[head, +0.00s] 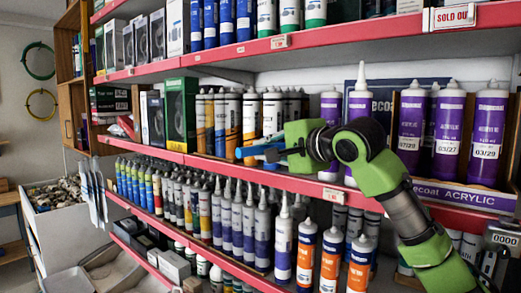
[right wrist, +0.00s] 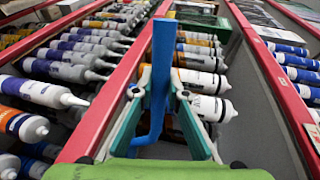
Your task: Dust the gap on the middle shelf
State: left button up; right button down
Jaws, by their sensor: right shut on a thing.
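My right gripper (head: 274,153) is at the front of the middle shelf (head: 232,164), in front of the right end of the white and orange cartridges (head: 220,118). It is shut on a blue tool (head: 252,150), which points left along the shelf front. In the right wrist view the blue tool (right wrist: 163,60) stands between the gripper's teal fingers (right wrist: 160,98); its working end is not clear to me. The gap between these cartridges and the purple acrylic cartridges (head: 411,125) is partly hidden by my gripper and arm. My left gripper is out of view.
A tall purple cartridge (head: 360,100) stands behind my wrist. A "SOLD OUT" sign (head: 454,16) hangs on the upper shelf edge. Cartridges (head: 262,232) crowd the lower shelf. Boxes (head: 181,112) fill the middle shelf's left end. The upper shelf (head: 240,46) lies close above.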

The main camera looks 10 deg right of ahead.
aim_at(253, 149)
jog(key=shift+w+d+f, duration=0.15)
jog(key=shift+w+d, duration=0.4)
jog(key=shift+d, duration=0.25)
jog(key=shift+s+a+f, duration=0.2)
jog(key=shift+s+a, duration=0.05)
jog(key=shift+a, duration=0.1)
jog(key=shift+s+a, duration=0.65)
jog(key=shift+a, duration=0.25)
jog(key=shift+a+r+p, duration=0.1)
jog(key=shift+r+p, duration=0.45)
jog(key=shift+r, duration=0.3)
jog(key=shift+w+r+p, duration=0.1)
jog(key=shift+r+p, duration=0.5)
jog(key=shift+r, duration=0.1)
jog(key=shift+s+a+f+b, duration=0.25)
jog(key=shift+f+b, duration=0.05)
jog(key=shift+b, duration=0.1)
jog(key=shift+s+a+r, duration=0.15)
jog(key=shift+s+a, duration=0.6)
jog(key=shift+a, duration=0.1)
jog(key=s+a+b, duration=0.1)
jog(key=s+a, duration=0.3)
jog(key=a, duration=0.1)
jog(key=shift+s+a, duration=0.15)
jog(key=shift+a, duration=0.1)
jog(key=shift+d, duration=0.1)
